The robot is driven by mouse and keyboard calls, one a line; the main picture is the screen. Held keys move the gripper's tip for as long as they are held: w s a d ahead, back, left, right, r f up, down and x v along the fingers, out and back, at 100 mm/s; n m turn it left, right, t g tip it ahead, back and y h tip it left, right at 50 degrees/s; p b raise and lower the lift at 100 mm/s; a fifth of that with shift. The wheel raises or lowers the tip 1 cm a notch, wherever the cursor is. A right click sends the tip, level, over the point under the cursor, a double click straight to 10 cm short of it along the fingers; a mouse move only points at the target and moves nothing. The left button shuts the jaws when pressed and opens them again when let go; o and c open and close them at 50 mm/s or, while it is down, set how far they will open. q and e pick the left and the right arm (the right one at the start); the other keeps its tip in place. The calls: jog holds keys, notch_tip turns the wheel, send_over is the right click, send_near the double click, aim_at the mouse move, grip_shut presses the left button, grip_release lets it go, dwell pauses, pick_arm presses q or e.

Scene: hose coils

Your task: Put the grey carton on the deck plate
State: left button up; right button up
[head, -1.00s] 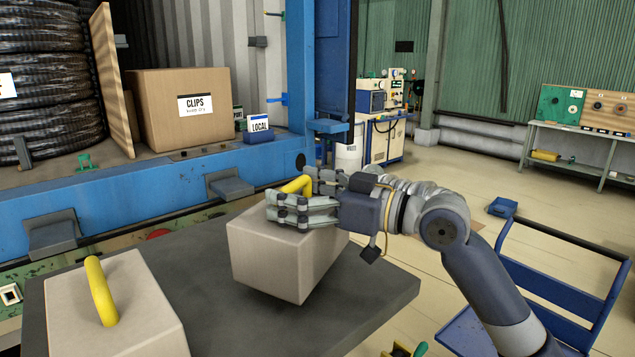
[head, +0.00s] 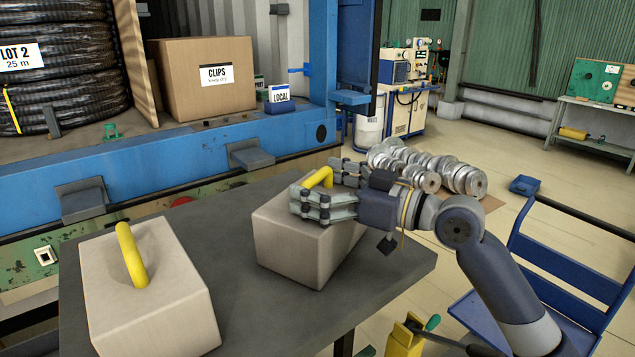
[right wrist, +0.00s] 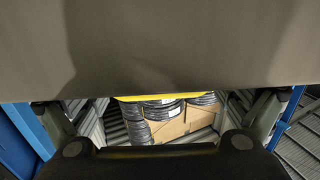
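The grey carton (head: 300,250), a pale box with a yellow handle (head: 320,177), is over the right part of a dark grey flat plate (head: 235,290). My right gripper (head: 338,188) reaches in from the right over its top, fingers on both sides of the handle, and holds it. I cannot tell for sure whether its underside touches the plate. In the right wrist view the carton's face (right wrist: 160,45) fills the top, with a strip of yellow handle between the fingers. A similar carton (head: 155,290) with a yellow handle stands at the plate's left. My left gripper is out of view.
Behind is a blue-edged container (head: 165,160) with a CLIPS box (head: 205,95) and black hose coils (head: 65,70). A blue trolley (head: 560,265) stands at the right, silvery rolls (head: 430,170) beyond. The plate between the cartons is clear.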

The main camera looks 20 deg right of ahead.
jog(key=shift+r, duration=0.15)
jog(key=b+v, duration=0.6)
jog(key=v, duration=0.6)
dwell(0.6)
